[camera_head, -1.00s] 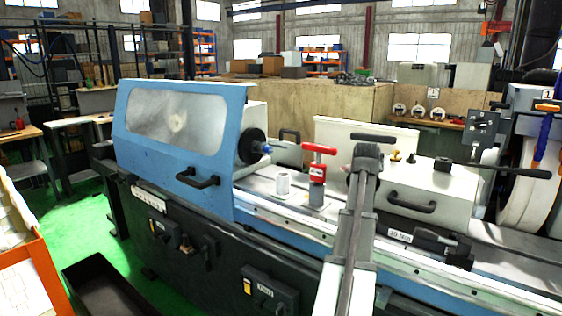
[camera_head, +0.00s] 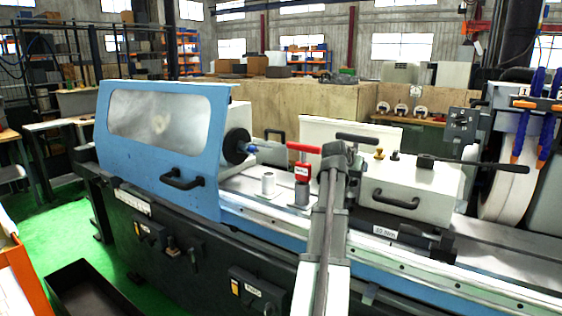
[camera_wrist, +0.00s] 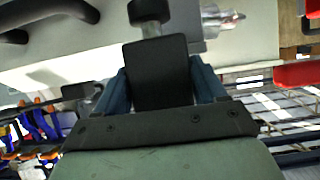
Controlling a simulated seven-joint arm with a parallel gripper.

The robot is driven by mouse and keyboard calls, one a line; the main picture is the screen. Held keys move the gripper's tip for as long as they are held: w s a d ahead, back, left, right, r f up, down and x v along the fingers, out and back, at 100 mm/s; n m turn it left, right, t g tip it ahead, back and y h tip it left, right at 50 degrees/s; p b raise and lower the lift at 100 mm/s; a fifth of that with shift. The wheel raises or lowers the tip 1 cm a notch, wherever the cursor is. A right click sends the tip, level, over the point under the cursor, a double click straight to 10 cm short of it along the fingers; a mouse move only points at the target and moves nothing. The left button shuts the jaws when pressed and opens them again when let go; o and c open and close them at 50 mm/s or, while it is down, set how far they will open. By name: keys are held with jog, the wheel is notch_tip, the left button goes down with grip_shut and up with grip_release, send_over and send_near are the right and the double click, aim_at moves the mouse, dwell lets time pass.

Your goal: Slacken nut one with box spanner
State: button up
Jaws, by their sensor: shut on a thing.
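My gripper (camera_head: 340,150) is over the machine bed, in front of the white tailstock housing. In the wrist view its two blue fingers (camera_wrist: 165,80) are shut on a dark block-like thing (camera_wrist: 158,70). I cannot tell if this is the box spanner. Beyond it is a black knob on a short pale stem (camera_wrist: 150,12); I cannot tell if they join. No nut is clearly identifiable. A brass knob (camera_head: 379,153) and a black knob (camera_head: 395,155) sit on the housing. A black bar (camera_head: 357,137) shows behind my gripper.
A red T-handled device (camera_head: 303,165) stands just left of my gripper, with a pale cylinder (camera_head: 268,184) beside it. The blue guard (camera_head: 165,148) and black chuck (camera_head: 237,146) are farther left. The tailstock housing (camera_head: 410,180) carries a front handle (camera_head: 395,200).

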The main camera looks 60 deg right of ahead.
aim_at(352, 175)
jog(key=shift+f, duration=1.85)
dwell(1.1)
